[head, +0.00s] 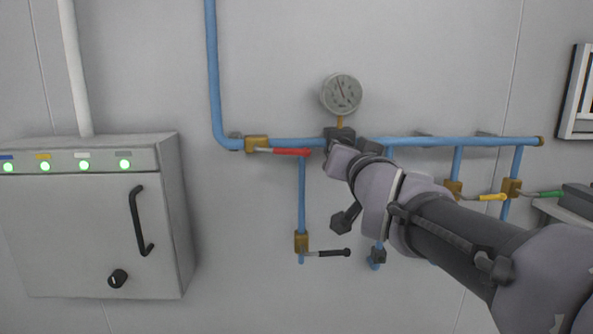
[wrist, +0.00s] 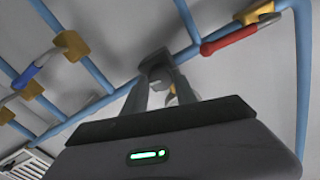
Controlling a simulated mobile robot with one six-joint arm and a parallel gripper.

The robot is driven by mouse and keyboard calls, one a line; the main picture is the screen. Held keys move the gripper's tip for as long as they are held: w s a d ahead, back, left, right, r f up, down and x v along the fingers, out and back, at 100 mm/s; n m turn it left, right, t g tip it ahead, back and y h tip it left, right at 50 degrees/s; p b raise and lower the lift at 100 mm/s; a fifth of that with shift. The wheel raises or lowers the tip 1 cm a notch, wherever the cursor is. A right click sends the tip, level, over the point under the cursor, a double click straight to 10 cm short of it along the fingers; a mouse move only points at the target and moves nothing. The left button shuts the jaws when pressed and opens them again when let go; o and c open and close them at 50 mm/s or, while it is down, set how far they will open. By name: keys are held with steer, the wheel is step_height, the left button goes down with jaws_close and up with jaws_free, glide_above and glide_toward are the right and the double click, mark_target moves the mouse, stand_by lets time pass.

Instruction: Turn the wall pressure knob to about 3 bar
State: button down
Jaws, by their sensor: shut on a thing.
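A round pressure gauge (head: 341,93) stands on a short brass stem above the blue pipe in the head view. Its needle points up and slightly left; the numbers are too small to read. Directly below it, my gripper (head: 338,143) is at the pipe, its fingers partly hidden by my wrist. In the wrist view my gripper (wrist: 160,80) has both fingers against the dark pressure knob (wrist: 155,62) and is shut on it. The knob is mostly covered by the fingers, so its turn angle cannot be told.
A red-handled valve (head: 290,152) is close left of my gripper, with a black-handled valve (head: 330,253) below. Yellow (head: 491,197) and green (head: 550,194) handles are to the right. A grey cabinet (head: 80,230) with green lights is at the left. Bare wall lies between cabinet and pipes.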

steer(key=shift+m+b, duration=1.35)
steer(key=shift+m, duration=0.65)
steer(key=c, duration=1)
jaws_free()
steer(key=s+p, duration=0.6)
steer(key=s, duration=1.1)
steer(key=shift+s+a, duration=0.15)
steer(key=shift+s, duration=0.05)
